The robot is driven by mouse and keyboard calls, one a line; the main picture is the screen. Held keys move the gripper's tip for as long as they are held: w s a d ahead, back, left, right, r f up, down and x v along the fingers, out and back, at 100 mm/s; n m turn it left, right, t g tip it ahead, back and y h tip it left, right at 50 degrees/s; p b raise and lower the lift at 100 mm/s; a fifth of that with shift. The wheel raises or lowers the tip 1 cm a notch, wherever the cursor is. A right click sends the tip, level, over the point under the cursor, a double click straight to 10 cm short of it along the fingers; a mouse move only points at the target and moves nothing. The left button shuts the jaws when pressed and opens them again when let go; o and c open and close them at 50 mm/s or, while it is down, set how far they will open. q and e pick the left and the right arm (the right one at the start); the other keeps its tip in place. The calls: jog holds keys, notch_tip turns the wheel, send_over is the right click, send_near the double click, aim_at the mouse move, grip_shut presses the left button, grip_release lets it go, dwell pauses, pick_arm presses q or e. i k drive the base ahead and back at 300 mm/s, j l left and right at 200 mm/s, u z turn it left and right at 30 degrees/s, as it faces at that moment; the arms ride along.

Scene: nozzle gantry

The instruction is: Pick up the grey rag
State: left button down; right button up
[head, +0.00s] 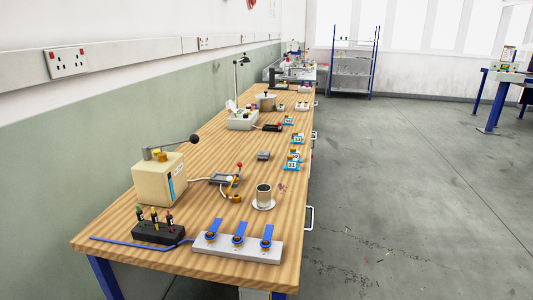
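No cloth that I can clearly make out as a grey rag shows in the head view. A small dark grey item (263,155) lies on the middle of the wooden workbench (215,165); it is too small to tell whether it is folded cloth or a hard block. Neither of my grippers is in view.
On the bench's near end stand a beige lever box (158,181), a black block with coloured plugs (158,234), a white strip with blue levers (238,246) and a cup (264,192) on a saucer. A pot (265,101) stands farther back. Floor right of the bench is open.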

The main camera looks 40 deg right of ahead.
aim_at(263, 155)
jog(key=z, duration=1.1)
